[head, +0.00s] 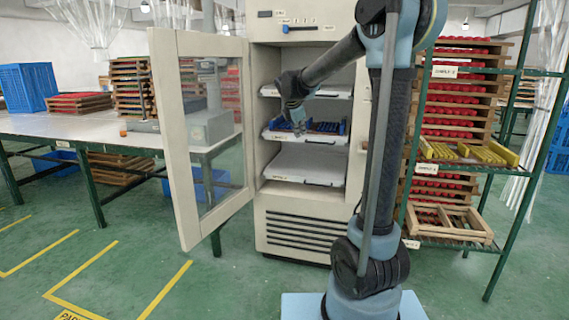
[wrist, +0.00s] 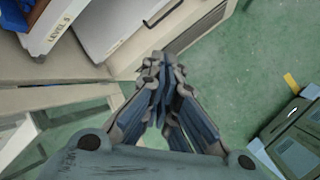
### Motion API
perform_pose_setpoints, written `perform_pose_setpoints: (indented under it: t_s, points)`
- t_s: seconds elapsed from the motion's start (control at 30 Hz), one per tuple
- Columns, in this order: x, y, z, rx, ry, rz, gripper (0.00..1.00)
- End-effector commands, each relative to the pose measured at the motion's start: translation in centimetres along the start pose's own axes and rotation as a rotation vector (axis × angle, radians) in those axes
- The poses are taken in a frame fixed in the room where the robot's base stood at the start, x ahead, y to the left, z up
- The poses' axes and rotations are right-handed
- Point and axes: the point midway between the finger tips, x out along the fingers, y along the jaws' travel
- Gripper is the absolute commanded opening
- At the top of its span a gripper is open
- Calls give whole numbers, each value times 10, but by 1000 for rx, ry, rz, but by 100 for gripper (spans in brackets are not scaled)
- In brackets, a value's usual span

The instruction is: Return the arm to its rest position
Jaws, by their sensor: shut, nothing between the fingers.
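My arm rises from its light-blue base at the front and bends left toward an open cream cabinet (head: 310,220). My gripper (head: 298,128) hangs pointing down in front of the cabinet opening, at about the height of the middle shelf. In the wrist view my gripper (wrist: 158,68) has its fingers together with nothing held between them. Behind it, a white middle shelf (head: 282,136) bears a rack of blue items (head: 325,127). The gap between gripper and shelf is hard to judge in the head view.
The cabinet's glazed door (head: 170,130) stands open on the left. A green-framed rack (head: 475,72) with red and yellow items is close on the right of my arm. A long table (head: 80,128) is at the left. Green floor at the front left is free.

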Motion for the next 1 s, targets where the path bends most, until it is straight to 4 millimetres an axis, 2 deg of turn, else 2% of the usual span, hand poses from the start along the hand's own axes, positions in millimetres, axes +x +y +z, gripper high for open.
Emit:
perform_pose_setpoints:
  t_s: [0.03,0.2,0.47,0.73,1.0]
  points:
    - [-6,-20,7,63,5,-13,0]
    - [-21,-81,18,291,27,-60,0]
    - [-39,-176,23,641,47,-136,0]
    - [-50,-273,13,1002,53,-222,0]
    - [-51,-367,-13,1359,40,-315,0]
